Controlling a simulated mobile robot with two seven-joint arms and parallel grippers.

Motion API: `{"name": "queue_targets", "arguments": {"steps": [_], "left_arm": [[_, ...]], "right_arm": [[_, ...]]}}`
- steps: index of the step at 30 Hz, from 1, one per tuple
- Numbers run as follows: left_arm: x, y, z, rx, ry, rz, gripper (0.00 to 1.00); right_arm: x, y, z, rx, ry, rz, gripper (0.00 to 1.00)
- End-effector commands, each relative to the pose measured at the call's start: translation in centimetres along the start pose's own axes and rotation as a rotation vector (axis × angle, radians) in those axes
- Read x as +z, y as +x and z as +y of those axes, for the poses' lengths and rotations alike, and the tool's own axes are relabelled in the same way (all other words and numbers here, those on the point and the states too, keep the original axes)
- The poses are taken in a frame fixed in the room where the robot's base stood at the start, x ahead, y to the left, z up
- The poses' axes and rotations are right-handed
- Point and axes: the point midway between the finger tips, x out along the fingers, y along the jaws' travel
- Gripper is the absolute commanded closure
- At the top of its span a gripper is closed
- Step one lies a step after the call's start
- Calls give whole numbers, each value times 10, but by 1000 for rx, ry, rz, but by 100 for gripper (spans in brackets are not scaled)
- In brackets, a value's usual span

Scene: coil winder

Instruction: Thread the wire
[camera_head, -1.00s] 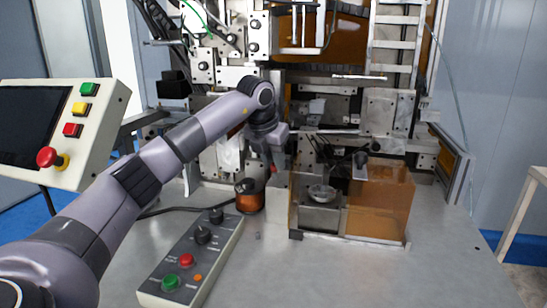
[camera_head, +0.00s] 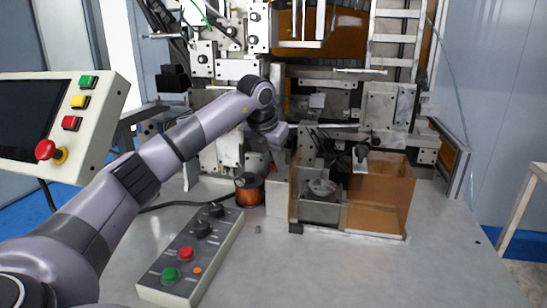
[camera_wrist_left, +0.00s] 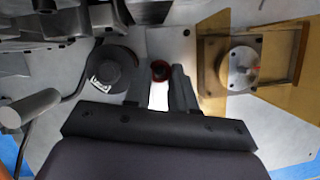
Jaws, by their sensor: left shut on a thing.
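My left gripper (camera_head: 272,166) comes in from the left and hangs low in front of the machine, just right of and above the copper wire spool (camera_head: 249,190). In the left wrist view its two fingers (camera_wrist_left: 161,90) are closed around a small round red-rimmed piece (camera_wrist_left: 160,70) with a dark centre. A red spot also shows at the fingertips in the head view. The spool's dark top (camera_wrist_left: 112,68) lies just left of the fingers in the wrist view. The wire itself is too fine to make out. My right gripper is not in view.
An amber-walled box (camera_head: 378,205) with a round metal disc (camera_head: 322,188) stands right of the gripper. A button box (camera_head: 190,255) lies on the table in front. A control panel (camera_head: 55,125) stands at left. The table's front right is clear.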

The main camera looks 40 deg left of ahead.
Motion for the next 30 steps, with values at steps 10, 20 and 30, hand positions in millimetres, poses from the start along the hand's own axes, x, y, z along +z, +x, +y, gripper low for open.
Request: {"name": "queue_targets", "arguments": {"steps": [10, 20, 30], "left_arm": [[-3, 7, 0, 0, 0, -1, 56], [-3, 6, 0, 0, 0, -1, 45], [-2, -40, 0, -1, 0, -4, 45]], "right_arm": [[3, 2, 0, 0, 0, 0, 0], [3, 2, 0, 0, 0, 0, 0], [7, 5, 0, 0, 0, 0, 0]]}}
